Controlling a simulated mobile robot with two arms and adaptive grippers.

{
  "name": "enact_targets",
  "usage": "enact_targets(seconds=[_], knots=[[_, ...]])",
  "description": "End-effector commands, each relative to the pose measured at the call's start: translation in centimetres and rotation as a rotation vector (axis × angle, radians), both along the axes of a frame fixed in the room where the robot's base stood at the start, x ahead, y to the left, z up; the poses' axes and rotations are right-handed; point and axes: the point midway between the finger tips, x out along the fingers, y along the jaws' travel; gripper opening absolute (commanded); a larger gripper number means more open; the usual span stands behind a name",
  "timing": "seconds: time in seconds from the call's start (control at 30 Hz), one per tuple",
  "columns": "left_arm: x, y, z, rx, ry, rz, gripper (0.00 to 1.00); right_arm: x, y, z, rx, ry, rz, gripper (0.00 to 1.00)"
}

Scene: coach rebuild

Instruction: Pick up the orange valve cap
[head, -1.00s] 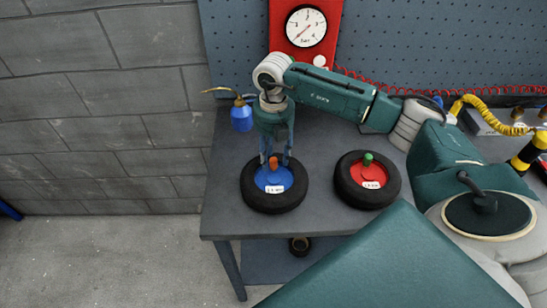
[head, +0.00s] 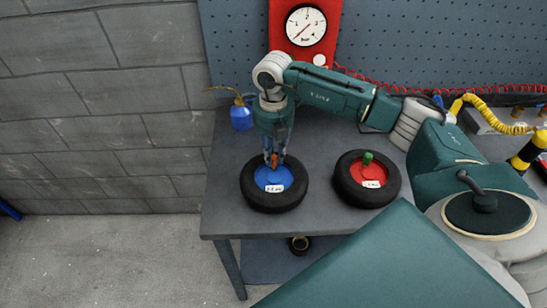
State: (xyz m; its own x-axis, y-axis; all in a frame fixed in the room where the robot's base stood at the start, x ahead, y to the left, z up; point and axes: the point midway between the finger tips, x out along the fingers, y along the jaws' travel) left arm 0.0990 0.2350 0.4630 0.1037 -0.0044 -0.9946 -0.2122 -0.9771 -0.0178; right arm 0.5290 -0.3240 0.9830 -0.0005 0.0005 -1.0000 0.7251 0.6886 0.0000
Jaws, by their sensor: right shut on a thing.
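The orange valve cap (head: 274,160) is above the blue hub (head: 268,178) of the left tyre (head: 252,197). My right gripper (head: 274,158) points down over this tyre, and its fingers are shut on the cap. I cannot tell whether the cap still touches the hub. A green cap (head: 367,158) stands on the red hub (head: 376,171) of the right tyre (head: 385,193). Small white labels lie on both hubs. My left gripper is not in view.
The tyres lie on a grey workbench (head: 225,215). A blue oil can (head: 241,117) stands behind the left tyre. A red panel with a pressure gauge (head: 306,25) and a red coiled hose (head: 460,90) are at the back. Bare bench lies between the tyres.

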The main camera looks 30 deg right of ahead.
Motion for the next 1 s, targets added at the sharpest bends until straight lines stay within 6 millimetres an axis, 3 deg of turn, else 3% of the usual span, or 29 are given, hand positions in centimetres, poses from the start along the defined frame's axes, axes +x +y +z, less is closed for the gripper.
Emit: enact_targets(seconds=[0.27,0.47,0.6,0.8,1.0], knots=[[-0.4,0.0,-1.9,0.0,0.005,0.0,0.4,0.2,0.0,4.8,0.001,-0.009,0.001,0.05],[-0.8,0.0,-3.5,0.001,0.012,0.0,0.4,0.2,0.0,10.9,0.0,-0.011,0.001,0.05],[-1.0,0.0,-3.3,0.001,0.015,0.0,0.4,0.1,-0.1,15.1,-0.002,-0.006,-0.001,0.05],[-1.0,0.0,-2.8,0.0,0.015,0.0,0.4,0.0,0.0,18.1,-0.001,-0.003,0.0,0.05],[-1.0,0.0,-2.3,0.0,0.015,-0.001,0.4,0.0,0.0,19.7,-0.001,-0.001,0.0,0.05]])
